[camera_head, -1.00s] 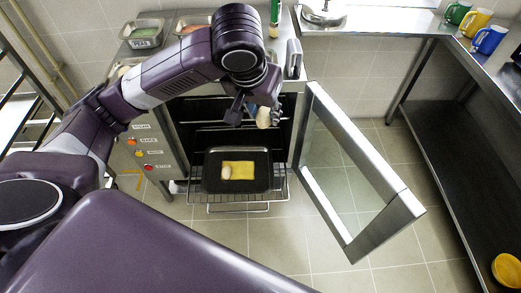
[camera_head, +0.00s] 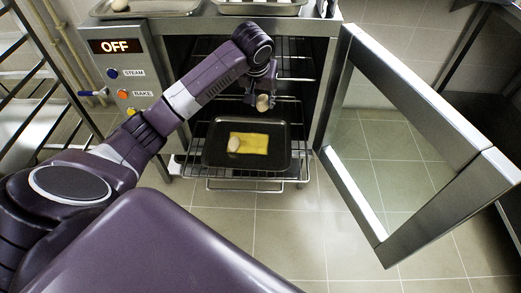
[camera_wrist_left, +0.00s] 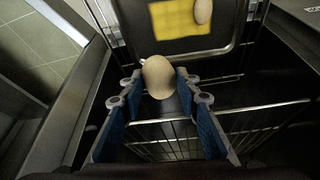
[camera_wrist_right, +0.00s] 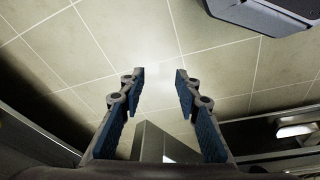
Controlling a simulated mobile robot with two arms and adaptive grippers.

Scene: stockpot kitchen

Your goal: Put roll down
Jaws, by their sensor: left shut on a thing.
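My left gripper (camera_head: 262,97) is shut on a pale, round roll (camera_head: 262,103), held above the back right part of a dark baking tray (camera_head: 213,158). In the left wrist view the roll (camera_wrist_left: 158,77) sits between the two fingertips, with the tray beyond it. A yellow sheet (camera_head: 256,143) lies on the tray, with another roll (camera_head: 234,144) on its left end. That second roll also shows in the left wrist view (camera_wrist_left: 203,11). My right gripper (camera_wrist_right: 160,75) is open and empty over the floor; it does not show in the head view.
The tray rests on a pulled-out wire rack (camera_head: 259,187) of the oven. The oven's glass door (camera_head: 385,160) stands open on the right. The control panel (camera_head: 128,72) reads OFF. Trays (camera_head: 150,9) stand on top. A shelf rack (camera_head: 35,80) stands at the left.

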